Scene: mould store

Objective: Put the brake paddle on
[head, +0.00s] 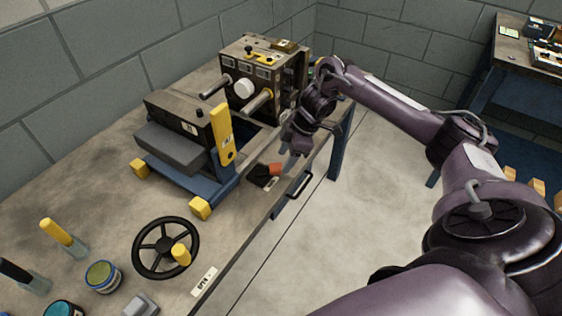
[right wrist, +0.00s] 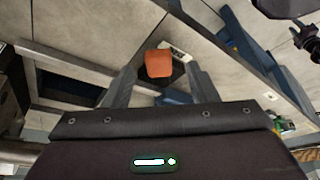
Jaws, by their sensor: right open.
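The brake paddle (head: 276,169) appears to be the small orange-red paddle on a black base near the bench's front edge. In the right wrist view the orange paddle (right wrist: 158,64) shows between and beyond the two fingers. My right gripper (head: 290,158) is open and empty, just above and behind the paddle, with its fingers pointing down. Its open fingers (right wrist: 163,70) also show in the right wrist view, one on each side of the paddle. I cannot tell whether either finger touches it. My left gripper is not in view.
A machine with a yellow upright lever (head: 222,135) and blue frame stands left of the paddle. A control box (head: 262,68) is behind. A black handwheel (head: 166,246), an "OPEN" label (head: 204,282) and a paint tin (head: 103,276) are nearer. A drawer handle (head: 300,185) juts from the bench front.

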